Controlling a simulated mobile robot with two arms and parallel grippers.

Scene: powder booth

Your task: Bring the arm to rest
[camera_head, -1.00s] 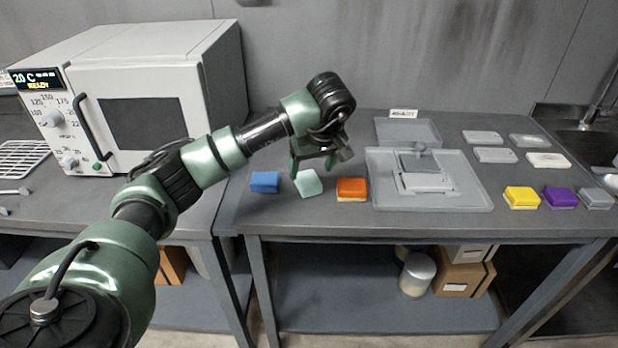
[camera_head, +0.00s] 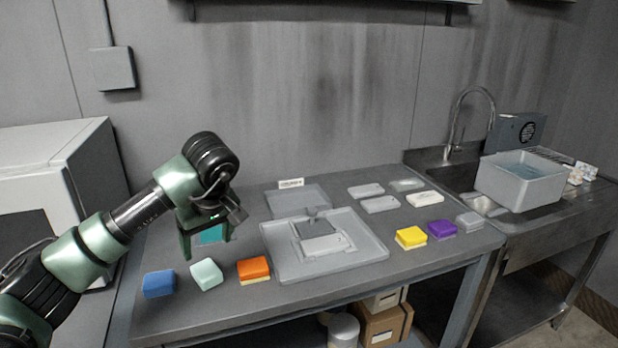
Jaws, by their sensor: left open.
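My left arm comes in from the left in the head view. Its gripper (camera_head: 207,246) points down above the back left of the grey table (camera_head: 393,271), with its two fingers apart. A teal patch shows between the fingers; I cannot tell what it is. A pale mint block (camera_head: 206,274) lies just in front of the gripper, apart from it. A blue block (camera_head: 158,284) is to its left and an orange and cream block (camera_head: 253,270) to its right. My right gripper is not in view.
A grey tray (camera_head: 283,267) with a fixture (camera_head: 320,238) stands mid-table. Several flat pale pieces lie behind it. Yellow (camera_head: 410,237), purple (camera_head: 441,229) and grey (camera_head: 469,221) blocks sit at the right. A sink with a tub (camera_head: 520,185) is beyond. A white oven (camera_head: 60,165) stands left.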

